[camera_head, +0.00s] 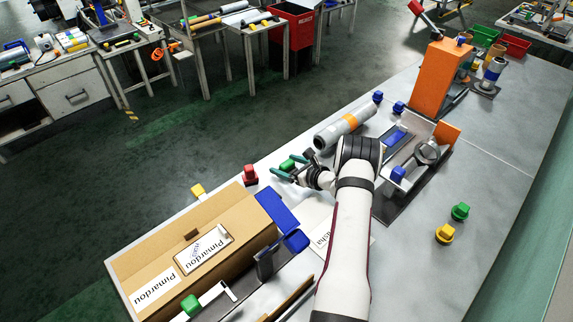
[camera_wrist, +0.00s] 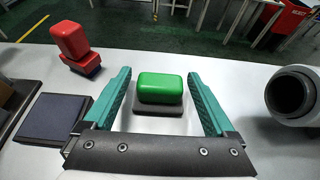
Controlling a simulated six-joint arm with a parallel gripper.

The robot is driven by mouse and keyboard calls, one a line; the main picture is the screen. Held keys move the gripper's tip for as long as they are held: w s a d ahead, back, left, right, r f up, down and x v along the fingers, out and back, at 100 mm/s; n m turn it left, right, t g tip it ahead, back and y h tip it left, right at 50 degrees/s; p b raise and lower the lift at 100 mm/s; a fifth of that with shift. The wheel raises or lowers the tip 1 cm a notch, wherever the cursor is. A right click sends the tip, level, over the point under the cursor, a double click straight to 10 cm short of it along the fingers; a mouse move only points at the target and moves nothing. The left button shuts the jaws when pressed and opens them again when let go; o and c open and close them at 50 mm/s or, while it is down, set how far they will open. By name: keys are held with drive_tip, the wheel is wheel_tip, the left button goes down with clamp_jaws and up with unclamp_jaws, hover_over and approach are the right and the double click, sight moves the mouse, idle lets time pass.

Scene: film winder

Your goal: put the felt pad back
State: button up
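My gripper (camera_head: 290,170) is open near the far edge of the table, with its teal fingers on either side of a green block (camera_head: 288,164). In the wrist view, the green block (camera_wrist: 160,88) sits on a dark grey base on the table between the fingertips (camera_wrist: 161,74). A gap shows on both sides, so nothing is held. This grey-based green piece may be the felt pad, but I cannot tell for sure. Similar pieces stand around the table: red (camera_head: 250,174), yellow (camera_head: 198,190), and another green one (camera_head: 460,211).
A grey roll with an orange band (camera_head: 345,128) lies right of my gripper, its open end (camera_wrist: 292,95) near the right finger. A dark square block (camera_wrist: 58,118) is left. A cardboard box (camera_head: 150,255) stands front left. A metal fixture (camera_head: 427,152) is right of my arm.

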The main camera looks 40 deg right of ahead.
drive_tip(key=shift+o, duration=0.4)
drive_tip(key=shift+s+r, duration=0.25)
drive_tip(key=v, duration=1.1)
drive_tip(key=shift+s+r, duration=0.1)
drive_tip(key=shift+s, duration=0.1)
